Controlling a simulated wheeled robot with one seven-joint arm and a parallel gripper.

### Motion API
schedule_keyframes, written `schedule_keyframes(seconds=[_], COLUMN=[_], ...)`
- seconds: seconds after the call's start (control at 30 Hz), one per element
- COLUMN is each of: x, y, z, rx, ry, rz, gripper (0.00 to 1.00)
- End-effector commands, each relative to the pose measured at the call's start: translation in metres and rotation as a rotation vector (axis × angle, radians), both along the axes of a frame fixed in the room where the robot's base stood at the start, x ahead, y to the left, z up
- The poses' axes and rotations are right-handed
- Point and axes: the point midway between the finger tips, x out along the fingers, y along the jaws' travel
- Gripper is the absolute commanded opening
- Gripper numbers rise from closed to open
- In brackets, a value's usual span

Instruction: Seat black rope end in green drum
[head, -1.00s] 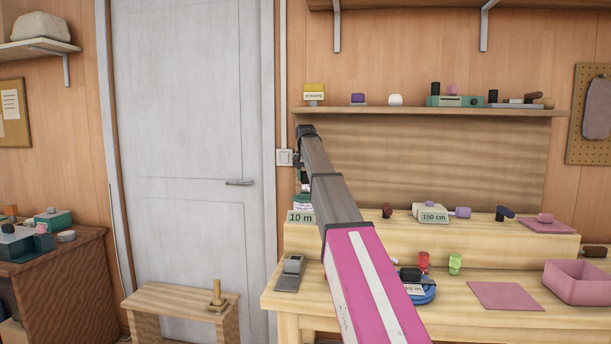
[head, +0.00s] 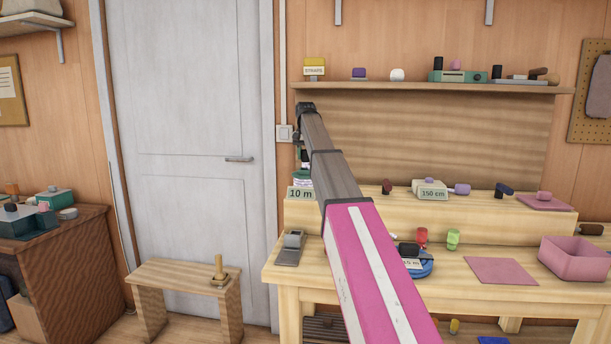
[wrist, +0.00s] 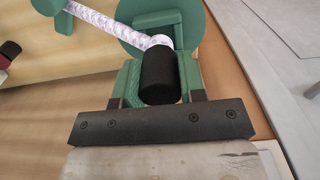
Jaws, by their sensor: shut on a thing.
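In the wrist view, my gripper (wrist: 160,88) is shut on the black rope end (wrist: 160,78), a short black cylinder between its fingers. A white and purple rope (wrist: 105,22) runs from the black end to the upper left. A green round part, seemingly of the green drum (wrist: 190,15), shows just beyond the end. I cannot tell whether the black end touches it or sits in it. In the head view, the green drum (head: 302,181) with pale winding stands by the "10 m" sign, under the end of my arm. My arm hides part of this area.
The "10 m" sign (head: 300,193) and the "150 cm" box (head: 430,190) stand on the raised step of the workbench (head: 290,265). A shelf (head: 430,88) with small items hangs above. A pink bin (head: 574,260) is at right. A low stool (head: 165,275) stands before the door.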

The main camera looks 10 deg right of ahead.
Motion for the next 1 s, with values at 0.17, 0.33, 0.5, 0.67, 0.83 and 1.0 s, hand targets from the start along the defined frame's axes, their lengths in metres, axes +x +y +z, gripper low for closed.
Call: schedule_keyframes(seconds=[0.17,0.33,0.5,0.67,0.83,1.0], x=[0.0001,0.0001,0.0001,0.0000,0.0001,0.0001], y=[0.0000,0.0000,0.0000,0.0000,0.0000,0.0000], z=[0.0000,-0.0001,-0.0005,-0.0019,-0.0036,-0.0054], rx=[0.000,0.000,0.000,0.000,0.000,0.000], ry=[0.000,0.000,0.000,0.000,0.000,0.000], rz=[0.000,0.000,0.000,0.000,0.000,0.000], gripper=[0.07,0.07,0.07,0.07,0.07,0.07])
